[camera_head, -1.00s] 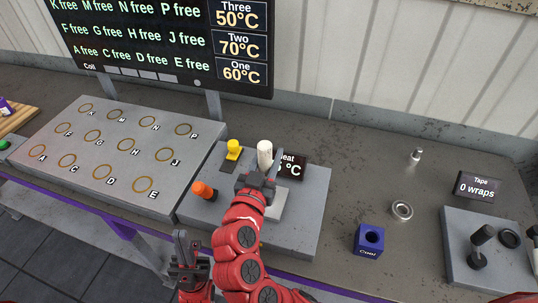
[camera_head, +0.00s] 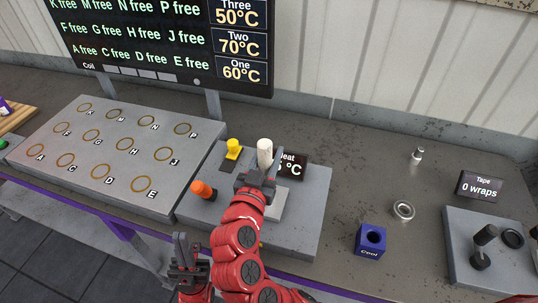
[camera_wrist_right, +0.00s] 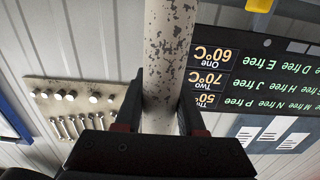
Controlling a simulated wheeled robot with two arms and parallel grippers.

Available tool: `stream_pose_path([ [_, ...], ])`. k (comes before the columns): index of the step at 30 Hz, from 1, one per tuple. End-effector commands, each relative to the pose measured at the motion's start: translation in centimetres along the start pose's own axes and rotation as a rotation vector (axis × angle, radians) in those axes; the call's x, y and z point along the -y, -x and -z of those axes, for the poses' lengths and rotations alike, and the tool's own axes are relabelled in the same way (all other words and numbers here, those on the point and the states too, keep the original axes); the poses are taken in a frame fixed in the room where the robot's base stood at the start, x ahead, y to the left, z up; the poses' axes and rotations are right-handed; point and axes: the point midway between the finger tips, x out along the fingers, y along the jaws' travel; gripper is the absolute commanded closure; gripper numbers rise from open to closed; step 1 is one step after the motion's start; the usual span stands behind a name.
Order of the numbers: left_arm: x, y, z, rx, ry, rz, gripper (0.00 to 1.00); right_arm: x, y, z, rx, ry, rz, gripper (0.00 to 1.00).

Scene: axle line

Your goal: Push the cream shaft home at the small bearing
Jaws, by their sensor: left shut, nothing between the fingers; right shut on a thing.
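The cream shaft (camera_head: 264,153) stands upright above the grey fixture in the head view. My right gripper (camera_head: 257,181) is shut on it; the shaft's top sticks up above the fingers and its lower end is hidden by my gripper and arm. In the right wrist view the speckled cream shaft (camera_wrist_right: 168,60) runs between the two dark fingers. A metal ring (camera_head: 403,210), which looks like a bearing, lies on the bench to the right, apart from the shaft. I cannot tell whether it is the small bearing. My left gripper (camera_head: 188,255) is shut and empty, low at the front.
The grey fixture (camera_head: 305,225) carries a yellow knob (camera_head: 233,149), an orange knob (camera_head: 203,191) and a heat display (camera_head: 292,166). A blue Cool block (camera_head: 370,241) and a small metal piece (camera_head: 417,154) stand right. A lettered plate (camera_head: 75,125) lies left. The bench's back right is mostly clear.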

Motion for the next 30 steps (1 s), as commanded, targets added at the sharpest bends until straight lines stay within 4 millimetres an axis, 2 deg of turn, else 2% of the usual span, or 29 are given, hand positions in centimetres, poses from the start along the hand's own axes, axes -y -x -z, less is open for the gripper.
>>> stream_pose_path([
  [13,0.0,0.0,0.0,0.0,0.0,0.0,1.0,0.0,0.0,0.1,-0.002,-0.002,0.0,1.0],
  [30,-0.1,1.1,-0.2,0.0,0.0,0.0,1.0,0.0,0.0,0.2,-0.003,-0.002,0.0,1.0],
])
